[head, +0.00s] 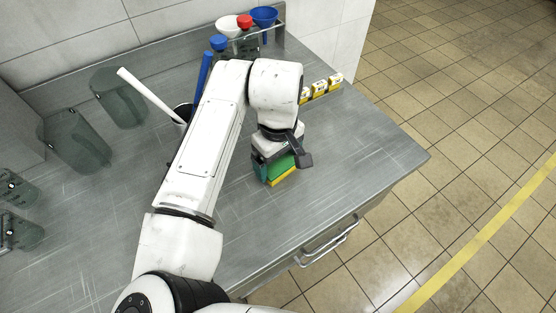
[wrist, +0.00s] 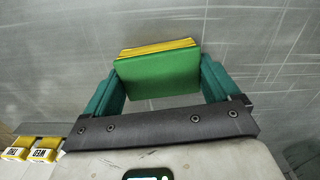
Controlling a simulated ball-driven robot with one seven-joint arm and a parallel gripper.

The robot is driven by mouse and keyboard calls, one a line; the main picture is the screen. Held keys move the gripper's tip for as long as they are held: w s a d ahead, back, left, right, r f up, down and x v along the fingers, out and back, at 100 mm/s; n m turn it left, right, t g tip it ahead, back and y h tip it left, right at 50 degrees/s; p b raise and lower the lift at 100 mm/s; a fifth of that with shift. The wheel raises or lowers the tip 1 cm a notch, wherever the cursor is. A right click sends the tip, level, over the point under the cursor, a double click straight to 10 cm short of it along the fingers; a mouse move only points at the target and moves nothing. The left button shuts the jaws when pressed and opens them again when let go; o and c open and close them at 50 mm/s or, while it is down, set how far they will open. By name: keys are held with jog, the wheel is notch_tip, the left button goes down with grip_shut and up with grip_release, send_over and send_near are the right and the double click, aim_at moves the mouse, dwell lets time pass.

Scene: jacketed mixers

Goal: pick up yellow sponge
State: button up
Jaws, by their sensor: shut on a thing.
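The yellow sponge (head: 284,176) has a green top layer and is under my gripper over the metal table in the head view. In the wrist view the sponge (wrist: 158,73) shows its green face, with a yellow edge along the far side. My gripper (wrist: 160,88) has its two teal fingers on the left and right sides of the sponge and is shut on it. In the head view my gripper (head: 275,167) points down and partly hides the sponge. I cannot tell whether the sponge touches the table.
The steel table (head: 360,150) is clear to the right of the sponge. Small yellow-and-white labelled blocks (head: 320,87) stand behind. A rack at the back holds a white funnel (head: 229,26) and a blue funnel (head: 264,15). Clear jugs (head: 120,97) stand at the left. A drawer handle (head: 328,242) sticks out in front.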

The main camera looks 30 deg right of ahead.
notch_tip(320, 180, up, 3)
jog(key=shift+f, duration=0.1)
jog(key=s+a+r, duration=0.8)
jog(key=s+r, duration=0.2)
jog(key=s, duration=0.1)
jog(key=shift+s, duration=0.2)
